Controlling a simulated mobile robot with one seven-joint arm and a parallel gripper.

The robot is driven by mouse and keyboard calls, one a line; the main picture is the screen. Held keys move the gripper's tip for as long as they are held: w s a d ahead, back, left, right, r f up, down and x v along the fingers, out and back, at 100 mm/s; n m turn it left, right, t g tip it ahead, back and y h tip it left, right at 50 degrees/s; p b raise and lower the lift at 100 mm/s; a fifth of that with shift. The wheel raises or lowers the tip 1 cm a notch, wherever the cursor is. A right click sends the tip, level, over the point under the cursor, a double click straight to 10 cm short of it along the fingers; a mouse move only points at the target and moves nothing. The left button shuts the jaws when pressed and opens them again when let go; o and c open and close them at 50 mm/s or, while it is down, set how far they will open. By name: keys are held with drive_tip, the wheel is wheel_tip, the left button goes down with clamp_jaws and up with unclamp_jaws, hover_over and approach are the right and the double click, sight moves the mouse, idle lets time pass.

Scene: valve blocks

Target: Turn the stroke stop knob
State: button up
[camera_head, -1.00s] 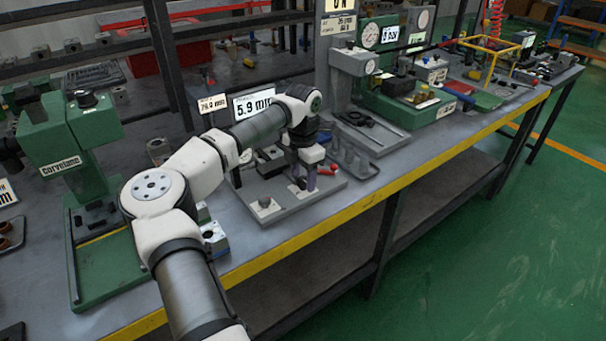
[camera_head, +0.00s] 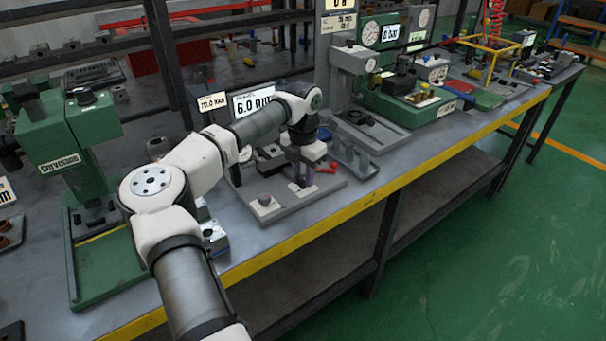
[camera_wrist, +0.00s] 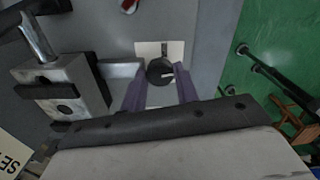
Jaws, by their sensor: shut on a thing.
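The stroke stop knob (camera_wrist: 157,73) is dark and round with a pale mark on its top, in front of a pale plate (camera_wrist: 154,49) in the wrist view. My gripper (camera_wrist: 160,72) has its two purple fingers on either side of the knob and is shut on it. In the head view my gripper (camera_head: 304,181) points down at the grey base plate (camera_head: 293,206) of the middle fixture. There the fingers hide the knob. A display (camera_head: 253,103) behind my arm reads 6.0 mm.
A metal block with a rod (camera_wrist: 60,88) stands left of the fingers in the wrist view. A red-handled item (camera_head: 328,169) lies right of my gripper. A green press (camera_head: 68,130) stands left, and other fixtures (camera_head: 355,62) stand right. The yellow bench edge (camera_head: 330,213) runs in front.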

sight(303, 178)
drive_tip(key=n+b, duration=0.1)
drive_tip(key=n, duration=0.5)
drive_tip(key=n+b, duration=0.1)
drive_tip(key=n, duration=0.4)
drive_tip(key=shift+n, duration=0.4)
idle(0.3)
drive_tip(key=o, duration=1)
wheel_tip(303, 178, up, 14)
drive_tip(key=shift+f+b, duration=0.1)
drive_tip(key=shift+b, duration=0.65)
